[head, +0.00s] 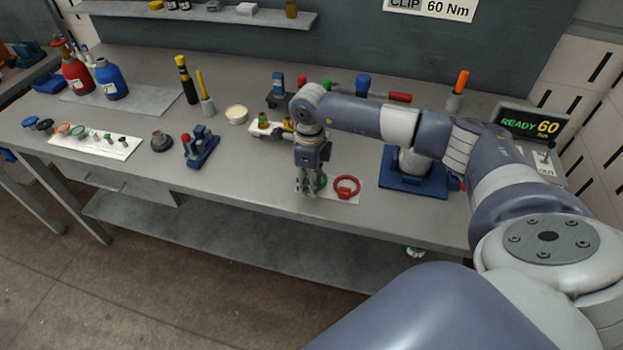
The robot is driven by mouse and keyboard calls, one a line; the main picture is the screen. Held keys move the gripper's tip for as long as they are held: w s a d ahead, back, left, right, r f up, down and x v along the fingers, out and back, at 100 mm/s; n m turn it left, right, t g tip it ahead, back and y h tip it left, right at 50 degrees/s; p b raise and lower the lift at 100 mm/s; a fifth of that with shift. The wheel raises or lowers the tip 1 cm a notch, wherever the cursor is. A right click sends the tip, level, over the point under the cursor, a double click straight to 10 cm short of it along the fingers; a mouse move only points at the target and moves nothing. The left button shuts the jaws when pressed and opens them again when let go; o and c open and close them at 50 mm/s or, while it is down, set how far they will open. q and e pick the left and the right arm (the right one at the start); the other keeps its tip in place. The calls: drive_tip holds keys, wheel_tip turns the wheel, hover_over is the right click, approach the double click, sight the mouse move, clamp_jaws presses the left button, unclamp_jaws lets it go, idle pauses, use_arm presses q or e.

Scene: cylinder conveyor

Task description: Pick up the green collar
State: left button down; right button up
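The green collar (322,181) lies on a small white sheet (349,199) near the bench's front edge. It is mostly hidden behind my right gripper (309,190). A red collar (346,186) with a crossbar lies just to its right on the same sheet. My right gripper points down with its fingers low at the green collar. The view is too small to tell whether the fingers touch it or how far apart they are. My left gripper is not in view.
A blue clamp (200,148) and a dark round part (161,141) stand to the left. A white parts plate (97,142) lies farther left. A blue-based fixture (413,181) stands to the right, near a display reading READY 60 (533,124).

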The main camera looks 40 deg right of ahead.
drive_tip(key=shift+f, duration=0.15)
clamp_jaws()
